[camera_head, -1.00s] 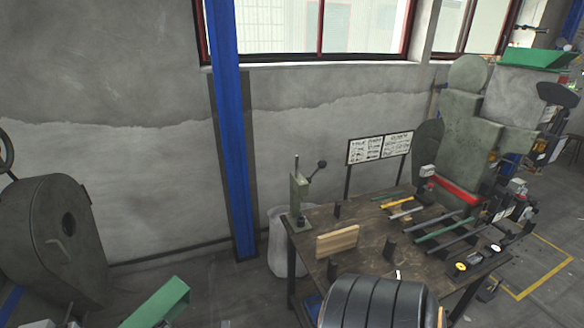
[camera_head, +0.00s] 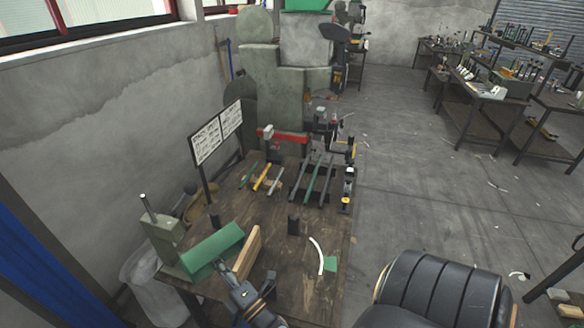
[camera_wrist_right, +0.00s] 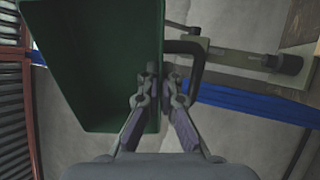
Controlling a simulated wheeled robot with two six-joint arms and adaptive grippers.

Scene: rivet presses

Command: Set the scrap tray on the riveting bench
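The green scrap tray (camera_head: 212,246) is at the near left corner of the riveting bench (camera_head: 234,208), next to a small lever press. My right gripper (camera_head: 222,268) is at its near side. In the right wrist view, the tray (camera_wrist_right: 95,60) fills the upper left, and the fingers of my right gripper (camera_wrist_right: 161,72) are shut on its side wall. I cannot tell whether the tray touches the bench top or hangs just above it. My left gripper is not in view.
The lever press (camera_head: 163,228) stands close left of the tray; a wooden block (camera_head: 248,252) is close right. A sign (camera_head: 208,142), bars (camera_head: 262,177) and a curved white strip (camera_head: 319,252) are on the bench. A black ribbed form (camera_head: 440,290) is at front right.

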